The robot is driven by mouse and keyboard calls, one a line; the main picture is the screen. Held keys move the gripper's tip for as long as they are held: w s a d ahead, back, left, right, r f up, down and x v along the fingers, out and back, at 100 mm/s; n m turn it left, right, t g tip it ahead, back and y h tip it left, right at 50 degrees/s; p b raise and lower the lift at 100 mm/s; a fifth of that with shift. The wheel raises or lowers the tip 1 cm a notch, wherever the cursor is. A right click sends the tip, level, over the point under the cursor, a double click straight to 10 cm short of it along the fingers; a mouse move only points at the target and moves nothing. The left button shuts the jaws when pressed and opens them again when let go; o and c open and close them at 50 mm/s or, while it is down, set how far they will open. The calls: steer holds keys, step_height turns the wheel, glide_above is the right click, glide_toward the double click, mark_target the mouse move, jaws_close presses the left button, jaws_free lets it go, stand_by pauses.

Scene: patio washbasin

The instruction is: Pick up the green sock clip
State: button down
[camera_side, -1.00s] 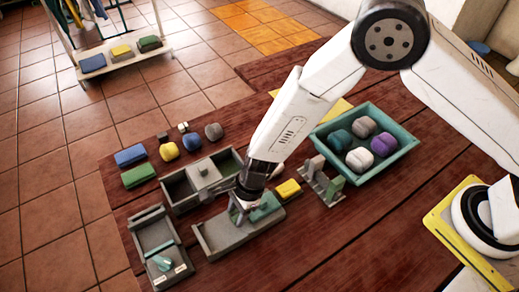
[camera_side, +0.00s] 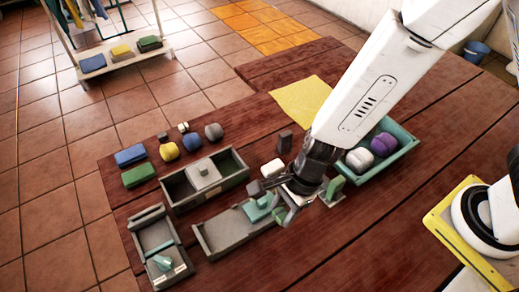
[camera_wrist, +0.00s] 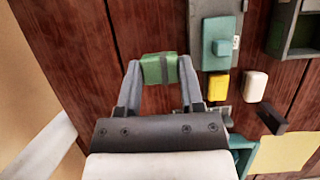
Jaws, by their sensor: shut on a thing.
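In the wrist view, my gripper (camera_wrist: 158,85) is shut on the green sock clip (camera_wrist: 150,69), a green block-like piece with a darker band across it. One finger is on each side of it. In the side view, my gripper (camera_side: 288,208) is above the table, just right of the teal piece (camera_side: 258,208) on the grey tray (camera_side: 212,240). The held clip is hard to make out there. Another green piece (camera_side: 336,187) stands on a small rack right of my gripper, partly behind my arm.
A teal tray (camera_side: 408,145) with rolled socks is at the right, partly hidden by my arm. A white block (camera_wrist: 255,85), a yellow block (camera_wrist: 217,88) and a dark upright block (camera_wrist: 272,117) stand near. A divided grey box (camera_side: 168,190) is farther left.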

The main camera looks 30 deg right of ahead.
steer(key=shift+s+d+r, duration=0.35)
steer(key=shift+s+d, duration=0.05)
steer(key=shift+s, duration=0.2)
steer(key=shift+s+d+r, duration=0.3)
steer(key=shift+s+d, duration=0.1)
steer(key=shift+s, duration=0.15)
